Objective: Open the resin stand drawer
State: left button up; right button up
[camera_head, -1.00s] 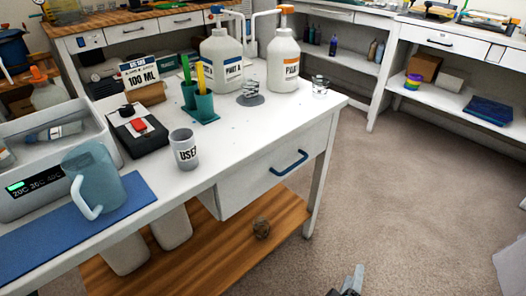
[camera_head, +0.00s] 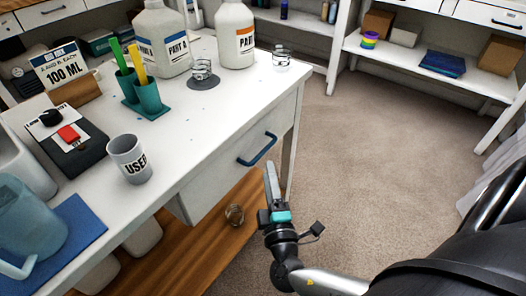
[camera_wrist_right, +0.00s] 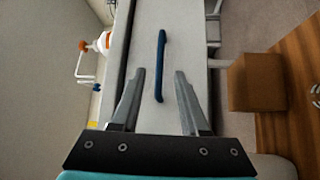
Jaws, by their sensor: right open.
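The resin stand drawer (camera_head: 222,190) is a white front under the white table top, and it looks closed. Its blue bar handle (camera_head: 257,149) is on the drawer's front. My right gripper (camera_head: 271,172) is in front of the drawer, just below and to the right of the handle in the head view. In the right wrist view the right gripper (camera_wrist_right: 158,85) is open, with the blue handle (camera_wrist_right: 160,66) ahead of and between its fingers. The fingers do not appear to touch the handle. My left gripper is not in view.
A wooden lower shelf (camera_head: 190,240) holds a small glass jar (camera_head: 235,213). Carpet to the right is clear.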

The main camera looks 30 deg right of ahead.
aim_at(264, 150)
pick_arm(q)
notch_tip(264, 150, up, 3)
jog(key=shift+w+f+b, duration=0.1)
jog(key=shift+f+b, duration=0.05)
jog(key=shift+b, duration=0.3)
pick_arm(e)
jog(key=x, duration=0.8)
jog(key=shift+c, duration=0.2)
grip_shut()
dwell(0.5)
